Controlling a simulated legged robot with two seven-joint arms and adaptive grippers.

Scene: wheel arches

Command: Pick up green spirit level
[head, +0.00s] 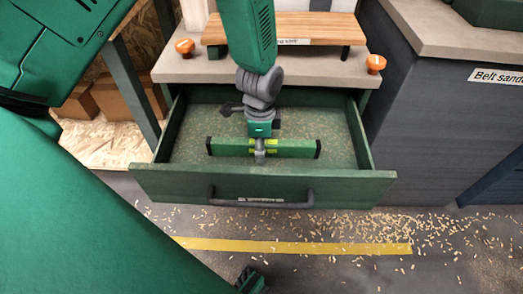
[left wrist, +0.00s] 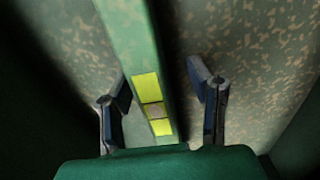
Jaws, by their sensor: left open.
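The green spirit level (head: 300,149) lies in the open drawer (head: 205,125), across its width, with dark end caps and yellow-green vials near its middle. My left gripper (head: 260,150) reaches down from above to the middle of the level. In the left wrist view, the level (left wrist: 134,50) runs between the two open fingers of the left gripper (left wrist: 162,110), with its yellow vials close to them. Gaps show between the fingers and the level. My right gripper cannot be made out with certainty; a dark gripper-like part (head: 250,280) shows at the bottom edge of the head view.
The drawer front with its dark handle (head: 262,203) stands nearest. A worktop with a wooden board (head: 300,25) and two orange knobs (head: 376,62) is above the drawer. A grey cabinet (head: 430,110) stands right. Wood chips (head: 400,225) and a yellow line (head: 300,246) mark the floor.

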